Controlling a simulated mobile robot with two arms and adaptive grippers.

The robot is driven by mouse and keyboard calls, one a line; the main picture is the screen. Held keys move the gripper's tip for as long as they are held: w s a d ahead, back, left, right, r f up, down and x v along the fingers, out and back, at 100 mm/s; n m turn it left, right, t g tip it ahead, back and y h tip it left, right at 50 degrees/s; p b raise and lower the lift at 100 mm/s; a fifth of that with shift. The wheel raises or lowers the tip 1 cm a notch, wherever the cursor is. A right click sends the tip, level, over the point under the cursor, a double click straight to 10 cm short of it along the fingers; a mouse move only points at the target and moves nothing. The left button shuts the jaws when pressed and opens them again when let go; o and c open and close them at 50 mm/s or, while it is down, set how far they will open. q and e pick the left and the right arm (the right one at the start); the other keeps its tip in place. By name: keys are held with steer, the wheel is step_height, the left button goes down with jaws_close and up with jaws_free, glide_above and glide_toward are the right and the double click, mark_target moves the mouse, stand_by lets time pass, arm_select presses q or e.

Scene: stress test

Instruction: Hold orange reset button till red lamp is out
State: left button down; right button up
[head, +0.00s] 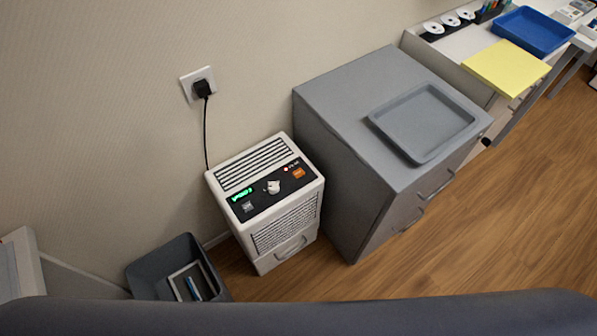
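A white boxy appliance (289,242) stands on the floor against the wall. Its black top panel (262,203) carries an orange button (299,173) at the right end, a pale knob (272,187) in the middle, a lit green display (241,195) and a grey button (247,207) at the left. A tiny light spot (286,169) sits beside the orange button; it is too small to tell whether it is a lit red lamp. Nothing touches the panel. Neither of my grippers shows in the head view.
A grey cabinet (335,115) with a grey tray (375,121) on top stands close on the right. A dark bin (150,268) is at the lower left. A black cord (206,135) runs to a wall socket (187,84). Wooden floor (480,220) is clear at right.

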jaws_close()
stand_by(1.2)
